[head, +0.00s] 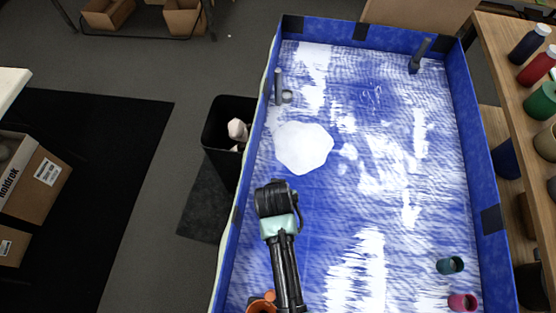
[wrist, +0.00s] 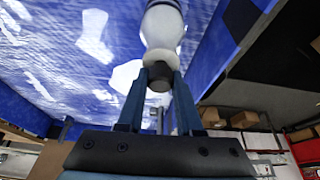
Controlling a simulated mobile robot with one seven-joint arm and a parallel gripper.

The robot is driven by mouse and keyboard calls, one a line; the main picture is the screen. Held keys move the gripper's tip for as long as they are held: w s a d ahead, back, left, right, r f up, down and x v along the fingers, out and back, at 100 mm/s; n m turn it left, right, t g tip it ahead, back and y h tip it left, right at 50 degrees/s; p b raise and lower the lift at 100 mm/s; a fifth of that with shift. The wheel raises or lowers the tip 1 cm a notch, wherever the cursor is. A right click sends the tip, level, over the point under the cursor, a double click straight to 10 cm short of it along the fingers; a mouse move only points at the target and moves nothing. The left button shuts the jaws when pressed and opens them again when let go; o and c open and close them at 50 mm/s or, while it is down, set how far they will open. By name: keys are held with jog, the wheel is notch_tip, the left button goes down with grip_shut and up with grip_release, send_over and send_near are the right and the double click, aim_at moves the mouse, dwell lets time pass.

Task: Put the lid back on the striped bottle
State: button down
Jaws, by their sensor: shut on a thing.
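My gripper (wrist: 160,82) points away from the wrist camera, its two blue fingers closed on a small dark grey piece (wrist: 159,77) that looks like the lid. Directly beyond it is the striped bottle (wrist: 161,27), white with a grey band, cut off by the top edge of the wrist view. Its pale rounded end (wrist: 161,57) lines up with the grey piece. I cannot tell whether the two touch. In the head view my own arm and wrist hide the fingers, the lid and the bottle.
The blue-walled table (head: 340,215) has a white patch (head: 303,147) ahead of my arm. Dark upright posts (head: 278,86) (head: 419,55) stand at the far end. A teal cup (head: 450,265) and a magenta cup (head: 463,302) lie near right. A black bin (head: 225,118) stands outside left.

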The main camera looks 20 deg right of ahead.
grip_release()
dwell(0.6)
jog(key=shift+r+p, duration=3.55)
grip_shut()
jog(key=shift+f, duration=0.3)
